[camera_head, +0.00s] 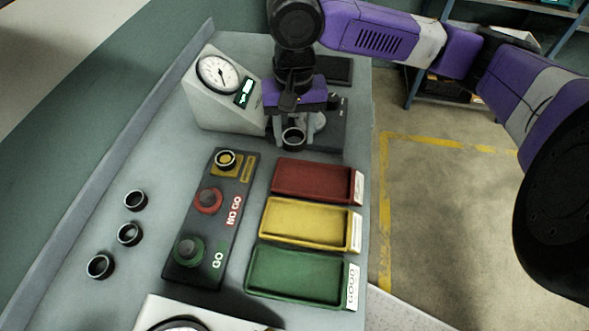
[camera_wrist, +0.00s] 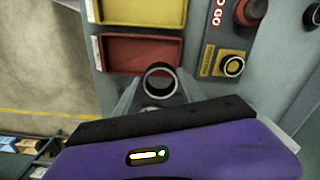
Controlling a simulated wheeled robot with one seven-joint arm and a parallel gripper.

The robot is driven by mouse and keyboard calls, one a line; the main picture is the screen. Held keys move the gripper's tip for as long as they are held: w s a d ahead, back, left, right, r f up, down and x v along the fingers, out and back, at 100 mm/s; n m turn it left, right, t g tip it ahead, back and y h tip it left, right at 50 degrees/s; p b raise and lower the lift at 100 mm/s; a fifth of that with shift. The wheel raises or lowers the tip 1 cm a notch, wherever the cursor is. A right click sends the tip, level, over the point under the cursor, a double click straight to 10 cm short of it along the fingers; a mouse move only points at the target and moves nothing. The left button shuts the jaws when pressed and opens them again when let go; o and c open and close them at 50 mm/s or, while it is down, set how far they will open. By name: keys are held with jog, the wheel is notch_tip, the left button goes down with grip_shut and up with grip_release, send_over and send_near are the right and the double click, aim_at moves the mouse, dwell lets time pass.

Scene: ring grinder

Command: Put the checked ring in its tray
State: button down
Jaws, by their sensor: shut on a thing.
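My gripper (camera_head: 293,130) is shut on a dark ring (camera_head: 293,139) with a bright rim, held near the gauge stand at the back of the bench. In the wrist view the ring (camera_wrist: 159,80) sits between the fingertips, beside the red tray (camera_wrist: 140,54). Three empty-looking trays stand in a row: the red tray (camera_head: 311,181) nearest the gripper, a yellow tray (camera_head: 305,223), and a green tray (camera_head: 297,276) labelled GOOD. The labels on the red and yellow trays are too small to read.
A dark gauge block (camera_head: 219,232) with GO and NO GO plugs and a ring on a yellow square lies left of the trays. Three loose rings (camera_head: 130,234) stand at the left. A dial gauge (camera_head: 219,75) stands behind. The bench edge is right of the trays.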

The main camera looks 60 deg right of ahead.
aim_at(295, 179)
notch_tip(295, 179, down, 14)
jog(key=shift+r+p, duration=0.2)
jog(key=shift+p, duration=0.15)
jog(key=shift+f, duration=0.15)
jog(key=c, duration=1)
grip_release()
jog(key=shift+o, duration=0.2)
